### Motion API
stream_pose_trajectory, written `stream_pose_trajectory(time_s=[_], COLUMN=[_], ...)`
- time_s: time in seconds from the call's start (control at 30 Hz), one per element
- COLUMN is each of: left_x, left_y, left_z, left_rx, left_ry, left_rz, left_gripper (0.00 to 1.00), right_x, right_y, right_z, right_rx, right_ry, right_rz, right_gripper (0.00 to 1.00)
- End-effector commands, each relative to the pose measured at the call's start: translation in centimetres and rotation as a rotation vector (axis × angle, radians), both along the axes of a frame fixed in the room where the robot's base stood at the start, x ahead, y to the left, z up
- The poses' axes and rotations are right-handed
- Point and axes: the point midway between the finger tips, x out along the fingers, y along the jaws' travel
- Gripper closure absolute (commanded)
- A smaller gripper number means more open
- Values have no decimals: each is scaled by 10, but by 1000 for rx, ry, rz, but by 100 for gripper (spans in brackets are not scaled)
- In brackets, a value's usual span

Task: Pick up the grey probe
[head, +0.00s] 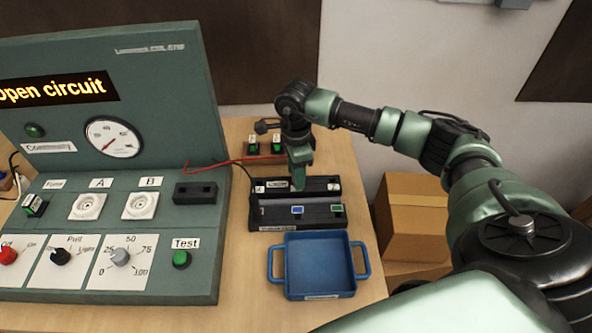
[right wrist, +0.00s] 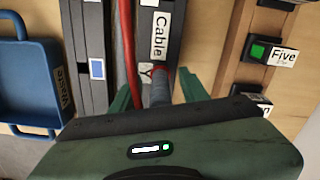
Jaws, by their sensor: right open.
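In the right wrist view, what looks like the grey probe (right wrist: 159,90) is a short grey cylinder by the black holder with the white "Cable" label (right wrist: 161,28). My right gripper (head: 299,183) is open over the black holders. In the wrist view its two green fingers (right wrist: 156,94) stand on either side of the grey cylinder, and no grip on it shows. The lower part of the cylinder is hidden by the gripper body. In the head view the gripper covers that spot, so I cannot make out the probe there. My left gripper is not in view.
A red lead (head: 235,161) runs from the green test panel (head: 200,250) to the holders; a red length also passes beside the cylinder. A blue tray (head: 362,262) stands in front of the black holder (head: 265,224). Small labelled green blocks (head: 253,147) sit behind.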

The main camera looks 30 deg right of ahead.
Motion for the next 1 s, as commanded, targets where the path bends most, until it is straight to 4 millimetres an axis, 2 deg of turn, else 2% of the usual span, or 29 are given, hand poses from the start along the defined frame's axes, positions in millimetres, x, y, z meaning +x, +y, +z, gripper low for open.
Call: stream_pose_trajectory(time_s=[0.1,0.17,0.27,0.3,0.73,0.87,1.0], left_x=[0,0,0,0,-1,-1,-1], left_y=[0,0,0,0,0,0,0], left_z=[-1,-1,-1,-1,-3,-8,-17], left_rx=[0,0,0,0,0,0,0], left_ry=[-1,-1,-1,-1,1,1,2], left_rz=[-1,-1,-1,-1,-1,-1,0], left_gripper=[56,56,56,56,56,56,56], right_x=[0,0,0,0,1,2,2], right_y=[0,0,0,0,0,0,0], right_z=[0,0,0,0,6,20,48], right_rx=[0,0,1,1,1,1,2], right_ry=[0,0,0,0,-3,-6,-9], right_rz=[0,0,0,0,-1,0,0], right_gripper=[55,69,97,100,100,100,100])
